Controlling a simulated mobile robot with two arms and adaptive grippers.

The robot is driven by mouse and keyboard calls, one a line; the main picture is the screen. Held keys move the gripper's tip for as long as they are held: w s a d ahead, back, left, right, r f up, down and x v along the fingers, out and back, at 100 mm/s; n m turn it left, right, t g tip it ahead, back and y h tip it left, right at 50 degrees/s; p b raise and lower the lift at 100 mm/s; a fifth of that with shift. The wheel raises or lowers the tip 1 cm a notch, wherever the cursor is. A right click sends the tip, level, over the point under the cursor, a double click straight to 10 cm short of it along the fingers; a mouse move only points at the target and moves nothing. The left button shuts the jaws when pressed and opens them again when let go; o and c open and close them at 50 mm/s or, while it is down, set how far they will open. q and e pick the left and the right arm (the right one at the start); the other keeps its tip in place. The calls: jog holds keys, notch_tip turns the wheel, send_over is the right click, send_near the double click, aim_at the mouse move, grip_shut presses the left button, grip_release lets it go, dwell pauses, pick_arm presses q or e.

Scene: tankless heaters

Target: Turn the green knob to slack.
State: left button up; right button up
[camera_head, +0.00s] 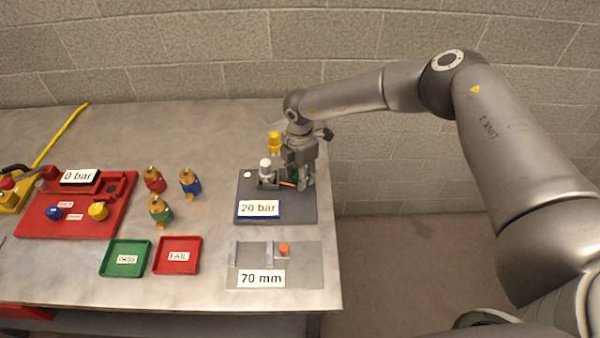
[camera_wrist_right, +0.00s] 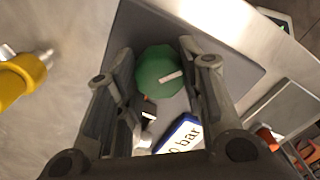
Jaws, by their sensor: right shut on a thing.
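The green knob (camera_wrist_right: 158,70) shows in the right wrist view, between the two fingers, with a white mark on its face. My right gripper (camera_head: 295,180) reaches down over the dark grey plate (camera_head: 245,205) at the bench's right side and is shut on the green knob. In the head view the gripper hides most of the knob. A "20 bar" display (camera_head: 259,208) lies on the plate's near edge. My left gripper is not in view.
A yellow-capped fitting (camera_head: 274,141) and a white-topped fitting (camera_head: 265,165) stand close to my right gripper. A "70 mm" gauge plate (camera_head: 305,272), green tray (camera_head: 126,257), red tray (camera_head: 178,255) and red panel (camera_head: 100,226) lie on the metal bench. The bench's right edge is near.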

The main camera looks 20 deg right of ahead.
jog(key=shift+n, duration=0.3)
jog(key=n+b, duration=0.1)
jog(key=n, duration=0.1)
jog(key=shift+f+n, duration=0.1)
jog(key=shift+n, duration=0.3)
jog(key=n+b, duration=0.1)
jog(key=n, duration=0.1)
jog(key=shift+n+b, duration=0.3)
jog(key=shift+b, duration=0.1)
jog(key=n+b, duration=0.4)
jog(key=n, duration=0.2)
jog(key=n+b, duration=0.2)
jog(key=n, duration=0.2)
jog(key=shift+b, duration=0.3)
jog(key=n+b, duration=0.2)
jog(key=n, duration=0.1)
jog(key=shift+n+b, duration=0.3)
jog(key=n+b, duration=0.2)
jog(key=n, duration=0.3)
jog(key=shift+d+b, duration=0.1)
jog(key=shift+b, duration=0.3)
jog(key=shift+r, duration=0.2)
